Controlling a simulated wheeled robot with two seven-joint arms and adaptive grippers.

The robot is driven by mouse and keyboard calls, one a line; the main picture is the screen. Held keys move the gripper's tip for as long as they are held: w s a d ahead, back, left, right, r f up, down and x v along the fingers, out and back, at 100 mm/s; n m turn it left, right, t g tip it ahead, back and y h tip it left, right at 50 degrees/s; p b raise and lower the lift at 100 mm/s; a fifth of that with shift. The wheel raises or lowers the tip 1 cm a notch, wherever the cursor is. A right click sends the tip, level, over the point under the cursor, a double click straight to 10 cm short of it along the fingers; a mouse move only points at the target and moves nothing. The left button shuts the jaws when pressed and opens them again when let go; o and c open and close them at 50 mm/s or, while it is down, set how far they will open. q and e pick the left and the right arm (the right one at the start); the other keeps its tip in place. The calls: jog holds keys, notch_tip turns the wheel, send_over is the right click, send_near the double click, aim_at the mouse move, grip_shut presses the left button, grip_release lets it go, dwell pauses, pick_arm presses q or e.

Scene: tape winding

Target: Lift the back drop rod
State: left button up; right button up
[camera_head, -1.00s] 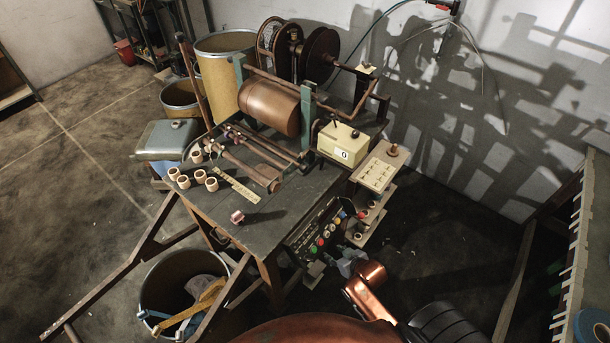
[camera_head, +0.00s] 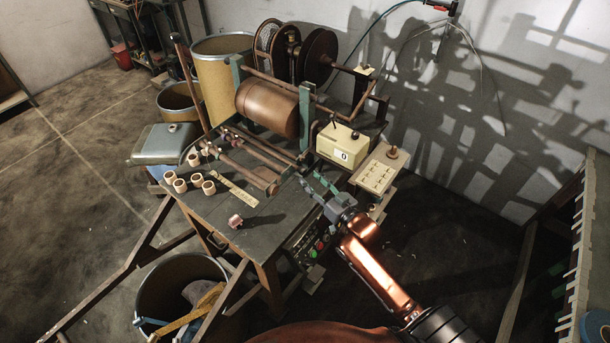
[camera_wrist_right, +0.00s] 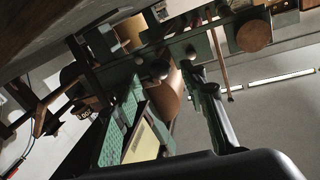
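The winding machine has a brown drum (camera_head: 268,107) between green uprights. A thin brown rod (camera_head: 270,78) runs along behind the drum, and a darker rod (camera_head: 262,152) runs along the drum's front side. A thicker brown roller (camera_head: 240,170) lies nearest the table front. I cannot tell for sure which one is the back drop rod. My right gripper (camera_head: 315,182) is above the table's right front edge, right of the rod ends, touching none of them. Its green-padded fingers are apart and empty; they also show spread in the right wrist view (camera_wrist_right: 166,80). My left gripper is not in view.
Several tape rolls (camera_head: 181,185) and a ruler (camera_head: 238,189) lie on the table (camera_head: 258,228). A bin (camera_head: 178,290) stands on the floor in front.

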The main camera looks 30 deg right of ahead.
jog(key=shift+w+a, duration=0.15)
jog(key=shift+w, duration=0.8)
jog(key=shift+w+a, duration=0.1)
jog(key=shift+w, duration=0.8)
jog(key=shift+c, duration=0.6)
grip_shut()
